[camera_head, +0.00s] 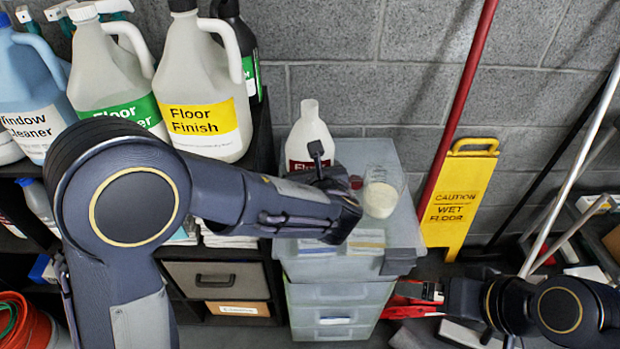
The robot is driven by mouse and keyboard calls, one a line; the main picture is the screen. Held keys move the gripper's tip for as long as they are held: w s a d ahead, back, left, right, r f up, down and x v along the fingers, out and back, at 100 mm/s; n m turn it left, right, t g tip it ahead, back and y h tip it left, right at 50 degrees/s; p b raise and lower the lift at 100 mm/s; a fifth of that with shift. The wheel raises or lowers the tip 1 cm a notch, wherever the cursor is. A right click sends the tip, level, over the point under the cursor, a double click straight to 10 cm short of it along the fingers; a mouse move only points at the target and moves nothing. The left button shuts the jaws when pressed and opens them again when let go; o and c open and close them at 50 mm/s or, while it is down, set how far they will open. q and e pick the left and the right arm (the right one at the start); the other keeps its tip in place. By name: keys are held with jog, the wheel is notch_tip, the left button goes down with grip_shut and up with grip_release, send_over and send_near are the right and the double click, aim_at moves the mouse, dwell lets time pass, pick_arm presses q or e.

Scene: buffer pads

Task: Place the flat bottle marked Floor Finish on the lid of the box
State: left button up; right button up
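The white jug marked Floor Finish (202,88), with a yellow label and a side handle, stands upright on the dark shelf at the left, among other jugs. The box (398,160) is a pale translucent drawer unit with a grey lid, right of the shelf. My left gripper (338,200) is over the lid, with its arm passing in front of the shelf below the jug. It is apart from the jug; its finger opening is unclear. My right gripper (445,296) is low at the right, by a red object (412,300); whether it touches it is unclear.
A white bottle with a dark red label (309,135) and a jar of pale powder (380,194) stand on the lid, with small packets near its front. A Floor jug with a green label (112,75) stands beside Floor Finish. A yellow caution sign (460,195) and red pole (462,95) stand right.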

pick_arm(q)
jog(key=shift+f, duration=1.3)
jog(key=shift+f, duration=0.1)
jog(key=shift+f+b, duration=0.15)
jog(key=shift+b, duration=0.2)
jog(key=o, duration=1.5)
